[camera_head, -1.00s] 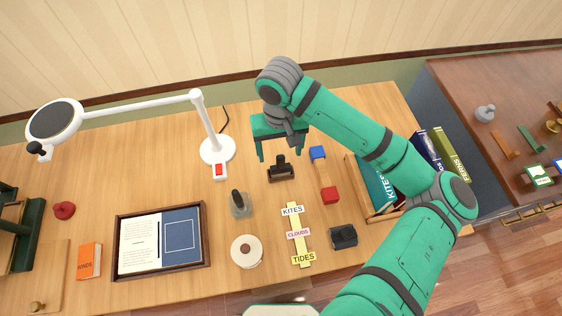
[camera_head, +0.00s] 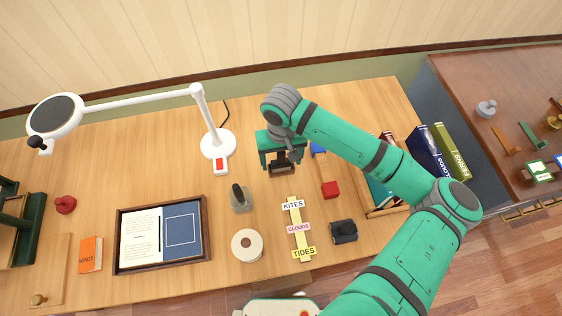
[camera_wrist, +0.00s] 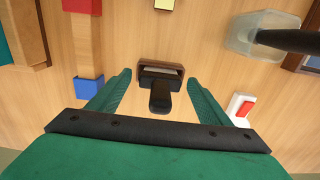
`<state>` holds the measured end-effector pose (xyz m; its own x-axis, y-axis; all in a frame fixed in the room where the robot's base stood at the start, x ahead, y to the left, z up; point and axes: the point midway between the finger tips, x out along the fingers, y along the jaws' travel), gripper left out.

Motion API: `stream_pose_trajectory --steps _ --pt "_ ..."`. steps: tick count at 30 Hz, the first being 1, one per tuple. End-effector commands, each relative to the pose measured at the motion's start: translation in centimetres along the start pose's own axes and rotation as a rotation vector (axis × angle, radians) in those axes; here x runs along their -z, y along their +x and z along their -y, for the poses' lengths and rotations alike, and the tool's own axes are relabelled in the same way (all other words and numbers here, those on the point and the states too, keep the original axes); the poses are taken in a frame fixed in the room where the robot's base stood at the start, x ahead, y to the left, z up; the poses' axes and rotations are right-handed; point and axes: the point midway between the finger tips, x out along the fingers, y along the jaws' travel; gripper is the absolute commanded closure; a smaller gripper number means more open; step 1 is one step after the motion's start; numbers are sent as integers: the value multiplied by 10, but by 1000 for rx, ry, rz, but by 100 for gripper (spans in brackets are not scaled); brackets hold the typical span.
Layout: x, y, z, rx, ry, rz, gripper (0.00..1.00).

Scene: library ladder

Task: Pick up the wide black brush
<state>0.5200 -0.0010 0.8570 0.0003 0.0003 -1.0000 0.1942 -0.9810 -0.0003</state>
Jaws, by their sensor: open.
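The wide black brush (camera_head: 283,160) lies on the wooden desk directly under my gripper (camera_head: 280,163), partly hidden by it in the head view. My gripper (camera_wrist: 160,88) is open, with one green finger on each side of the brush. The fingers look apart from the brush, with clear desk showing between. I cannot tell the exact height of the fingertips above the desk.
A blue block (camera_head: 318,148) and a red block (camera_head: 330,190) are right of the brush. A grey-based item with a dark handle (camera_head: 240,199) stands to the left. The white lamp base (camera_head: 217,146) is left behind. A tape roll (camera_head: 247,245) and label strip (camera_head: 298,229) lie in front.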

Motion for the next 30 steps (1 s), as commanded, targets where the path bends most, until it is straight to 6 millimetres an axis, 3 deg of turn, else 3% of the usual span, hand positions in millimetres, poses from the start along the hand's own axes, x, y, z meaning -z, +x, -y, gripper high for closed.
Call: stream_pose_trajectory --steps 1,6,7,20,26,30 --pt "0 0 0 0 -1 0 31" --pt "0 0 1 0 -1 0 71" --pt "0 0 1 0 -1 0 73" --pt "0 -7 0 0 -1 0 73" --pt "0 -31 1 1 -1 -2 73" --pt "-18 -54 10 2 -4 -3 73"
